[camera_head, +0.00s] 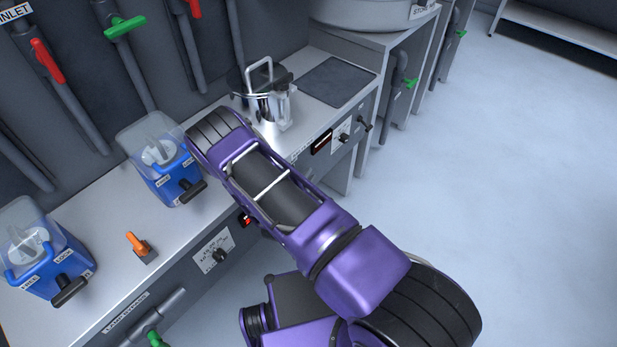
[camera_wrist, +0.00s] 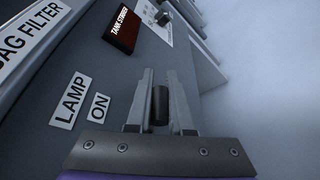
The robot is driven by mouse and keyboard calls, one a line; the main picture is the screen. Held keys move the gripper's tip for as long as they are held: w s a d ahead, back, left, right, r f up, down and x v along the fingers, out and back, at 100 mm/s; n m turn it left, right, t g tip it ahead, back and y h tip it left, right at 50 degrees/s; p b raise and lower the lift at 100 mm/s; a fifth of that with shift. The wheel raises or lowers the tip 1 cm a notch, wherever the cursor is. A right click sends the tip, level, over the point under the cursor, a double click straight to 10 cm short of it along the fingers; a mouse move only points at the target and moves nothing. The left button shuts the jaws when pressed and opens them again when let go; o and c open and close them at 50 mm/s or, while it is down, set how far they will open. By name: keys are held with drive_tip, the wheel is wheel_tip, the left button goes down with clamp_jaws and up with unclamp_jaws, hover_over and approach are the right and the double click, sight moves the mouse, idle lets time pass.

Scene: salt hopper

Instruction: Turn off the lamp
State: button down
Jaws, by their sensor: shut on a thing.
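In the wrist view, my gripper (camera_wrist: 160,78) has its two grey fingers on either side of a small black switch lever (camera_wrist: 160,106) on the grey bench front. The fingers are shut on this lever. A white LAMP label (camera_wrist: 73,101) and an ON label (camera_wrist: 99,108) are on the panel just left of the gripper. No separate lamp is clearly identifiable. In the head view, my purple arm reaches over the bench edge and hides the gripper and the switch.
The bench top (camera_head: 105,240) carries blue dispensers (camera_head: 163,172), an orange lever (camera_head: 138,244) and a metal pot (camera_head: 268,103). A dark red TANK STIRRER panel (camera_wrist: 122,30) lies beyond the gripper. A dial (camera_head: 220,255) sits on the bench front. Open floor lies to the right.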

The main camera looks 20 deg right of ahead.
wheel_tip(320, 180, down, 3)
drive_tip(key=m+t, duration=0.2)
drive_tip(key=m, duration=0.2)
drive_tip(key=m+t+h, duration=0.1)
drive_tip(key=m, duration=0.3)
drive_tip(key=shift+w+a+f+t, duration=0.1)
drive_tip(key=shift+f+t, duration=0.05)
drive_tip(key=shift+t, duration=0.25)
drive_tip(key=shift+m, duration=0.3)
drive_tip(key=c, duration=0.8)
unclamp_jaws()
